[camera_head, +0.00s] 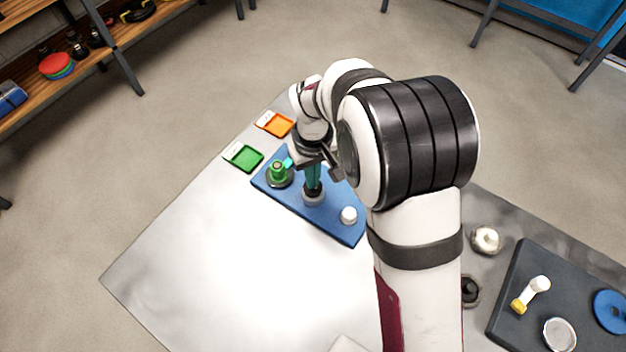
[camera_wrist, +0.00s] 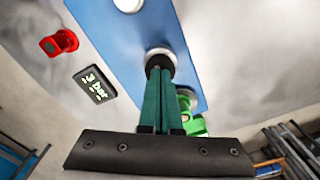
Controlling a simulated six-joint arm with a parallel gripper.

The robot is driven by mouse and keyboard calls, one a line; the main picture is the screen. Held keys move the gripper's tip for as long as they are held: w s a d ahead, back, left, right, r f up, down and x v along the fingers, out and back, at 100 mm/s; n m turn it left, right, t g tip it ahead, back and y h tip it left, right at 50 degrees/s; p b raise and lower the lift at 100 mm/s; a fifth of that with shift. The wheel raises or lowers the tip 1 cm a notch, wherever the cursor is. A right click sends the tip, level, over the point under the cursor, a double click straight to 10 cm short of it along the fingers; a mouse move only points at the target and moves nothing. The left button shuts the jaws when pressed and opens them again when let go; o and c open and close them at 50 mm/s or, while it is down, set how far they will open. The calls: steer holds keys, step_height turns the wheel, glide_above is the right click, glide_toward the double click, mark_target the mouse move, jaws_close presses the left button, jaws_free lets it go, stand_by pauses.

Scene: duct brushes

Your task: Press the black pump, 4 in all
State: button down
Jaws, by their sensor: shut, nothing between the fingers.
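The black pump (camera_wrist: 161,57) stands on the blue board in a pale round collar, mostly covered by my fingertips. In the head view its pale collar (camera_head: 313,199) shows under my gripper (camera_head: 313,187). My gripper's teal fingers (camera_wrist: 159,72) are shut together, with nothing between them. Their tips are at the top of the black pump; whether they touch it or how far it is pushed down I cannot tell. A small display (camera_wrist: 95,84) beside the board shows green characters that seem to read "3 bar".
The left of the table is clear.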

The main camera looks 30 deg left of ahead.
steer(key=shift+f, duration=0.55)
steer(key=shift+r, duration=1.1)
step_height(320, 180, up, 6)
